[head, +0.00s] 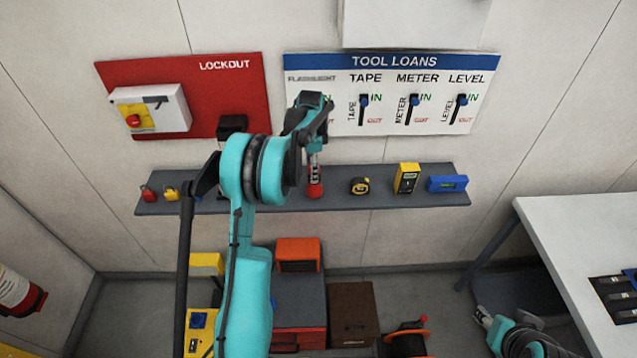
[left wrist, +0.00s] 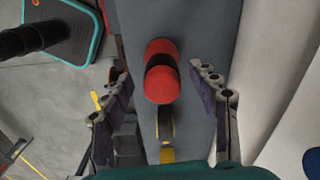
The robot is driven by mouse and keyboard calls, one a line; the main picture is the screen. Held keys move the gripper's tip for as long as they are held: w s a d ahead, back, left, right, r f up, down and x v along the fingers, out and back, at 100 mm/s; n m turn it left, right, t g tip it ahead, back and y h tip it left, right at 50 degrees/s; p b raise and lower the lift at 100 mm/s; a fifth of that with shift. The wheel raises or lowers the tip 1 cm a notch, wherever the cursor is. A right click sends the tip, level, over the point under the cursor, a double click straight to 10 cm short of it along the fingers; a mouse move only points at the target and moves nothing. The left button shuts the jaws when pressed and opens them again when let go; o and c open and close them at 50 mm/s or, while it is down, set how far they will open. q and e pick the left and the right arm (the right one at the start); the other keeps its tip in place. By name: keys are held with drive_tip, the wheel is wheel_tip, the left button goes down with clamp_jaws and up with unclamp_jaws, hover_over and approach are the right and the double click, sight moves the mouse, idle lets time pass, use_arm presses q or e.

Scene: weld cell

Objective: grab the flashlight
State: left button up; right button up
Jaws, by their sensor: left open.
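The flashlight (head: 315,189), red with a dark band, is on the grey wall shelf, below my left gripper (head: 313,155). The arm and gripper hide part of it in the head view. In the left wrist view the flashlight (left wrist: 162,83) shows between the two spread fingers of my left gripper (left wrist: 166,80), with a gap on each side. The left gripper is open and holds nothing. My right gripper (head: 483,317) is low at the bottom right, far from the shelf; its jaws are too small to judge.
On the shelf (head: 350,199) stand a tape measure (head: 360,186), a yellow meter (head: 407,178) and a blue level (head: 447,184). The tool loans board (head: 390,130) is behind; my arm hides its flashlight lever. A white table (head: 570,235) is at right.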

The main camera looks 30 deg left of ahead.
use_arm(q)
drive_tip(key=f, duration=0.5)
drive_tip(key=shift+w+d, duration=0.15)
drive_tip(key=shift+w, duration=0.1)
clamp_jaws()
drive_tip(key=shift+r, duration=0.15)
